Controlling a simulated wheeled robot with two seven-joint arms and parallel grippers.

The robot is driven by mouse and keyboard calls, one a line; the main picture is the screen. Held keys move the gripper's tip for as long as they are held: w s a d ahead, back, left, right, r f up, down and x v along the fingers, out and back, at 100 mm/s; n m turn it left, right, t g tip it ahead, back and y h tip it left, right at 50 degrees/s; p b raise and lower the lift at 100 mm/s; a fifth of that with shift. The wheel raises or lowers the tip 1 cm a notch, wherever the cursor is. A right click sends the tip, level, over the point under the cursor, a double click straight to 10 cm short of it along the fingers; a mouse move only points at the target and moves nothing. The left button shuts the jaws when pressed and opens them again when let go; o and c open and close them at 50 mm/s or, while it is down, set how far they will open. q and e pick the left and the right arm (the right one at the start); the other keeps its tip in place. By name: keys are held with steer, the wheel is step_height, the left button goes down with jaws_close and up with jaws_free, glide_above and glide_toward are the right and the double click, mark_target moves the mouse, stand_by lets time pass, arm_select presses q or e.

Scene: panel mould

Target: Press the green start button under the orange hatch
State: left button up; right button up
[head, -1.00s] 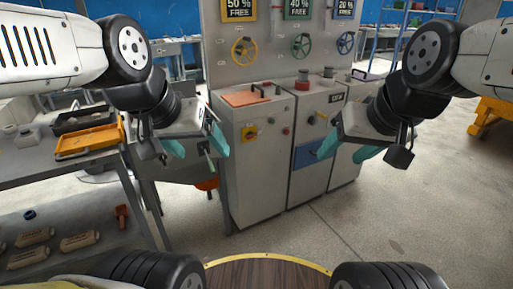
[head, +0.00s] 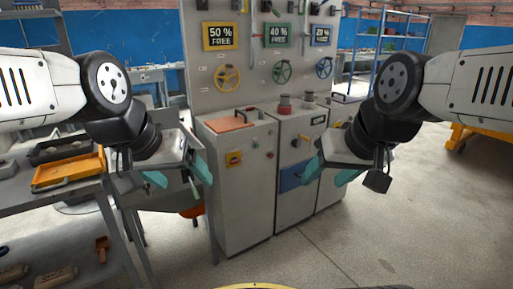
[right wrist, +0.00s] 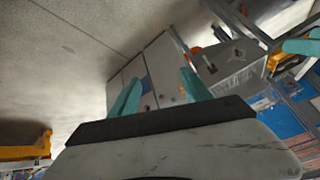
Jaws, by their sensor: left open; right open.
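The orange hatch (head: 229,124) lies closed on top of the left grey cabinet (head: 240,190), with a dark handle at its right. No green button shows; whatever is under the hatch is hidden. My left gripper (head: 198,186) is open and empty, in front of and left of that cabinet. My right gripper (head: 327,176) is open and empty, in front of the right-hand cabinets. In the right wrist view its teal fingers (right wrist: 160,92) stand apart, with the cabinets beyond them.
A panel with yellow (head: 227,78), green (head: 282,71) and blue (head: 324,67) handwheels rises behind the cabinets. A red mushroom-shaped knob (head: 284,101) stands on the middle cabinet. A table with an orange tray (head: 68,171) is at left.

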jaws_close()
stand_by(1.5)
